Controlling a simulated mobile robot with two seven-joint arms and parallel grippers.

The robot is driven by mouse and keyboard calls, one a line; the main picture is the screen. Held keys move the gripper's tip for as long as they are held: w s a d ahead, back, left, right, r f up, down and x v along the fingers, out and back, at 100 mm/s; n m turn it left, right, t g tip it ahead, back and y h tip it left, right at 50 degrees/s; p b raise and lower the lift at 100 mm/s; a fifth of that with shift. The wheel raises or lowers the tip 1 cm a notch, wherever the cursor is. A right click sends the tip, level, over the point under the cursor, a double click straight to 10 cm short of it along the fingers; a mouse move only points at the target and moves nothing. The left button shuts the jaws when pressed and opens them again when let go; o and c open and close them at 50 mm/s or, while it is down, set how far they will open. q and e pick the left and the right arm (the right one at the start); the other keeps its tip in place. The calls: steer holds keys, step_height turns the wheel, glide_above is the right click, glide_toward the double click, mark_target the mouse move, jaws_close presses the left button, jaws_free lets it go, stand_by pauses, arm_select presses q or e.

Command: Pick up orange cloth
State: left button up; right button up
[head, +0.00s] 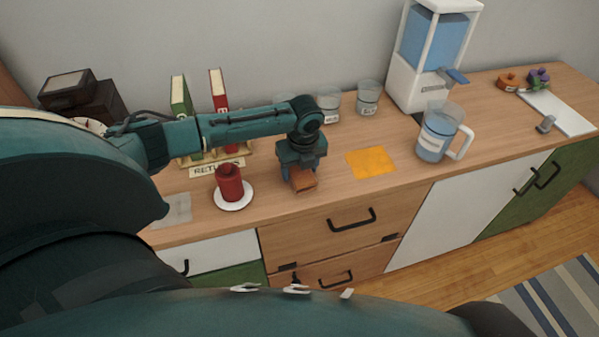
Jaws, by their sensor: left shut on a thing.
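My left gripper (301,168) points down over the front of the wooden counter, right of the red candle. It is shut on a small rust-orange piece (304,182); I cannot tell whether this is folded cloth or a block, or whether it touches the counter. A flat, square, yellow-orange cloth (371,162) lies on the counter to the right of the gripper, apart from it. My right gripper is not in view.
A red candle (229,184) on a white plate stands left of the gripper. Behind are books (181,99) in a rack and glass jars (369,97). A pitcher (437,133) and a water dispenser (433,50) stand right. The counter's front edge is close.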

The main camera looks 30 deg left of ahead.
mark_target(300, 170)
arm_select(q)
steer(key=c, duration=0.3)
steer(key=shift+r, duration=0.1)
steer(key=shift+c, duration=0.2)
step_height(300, 170, up, 10)
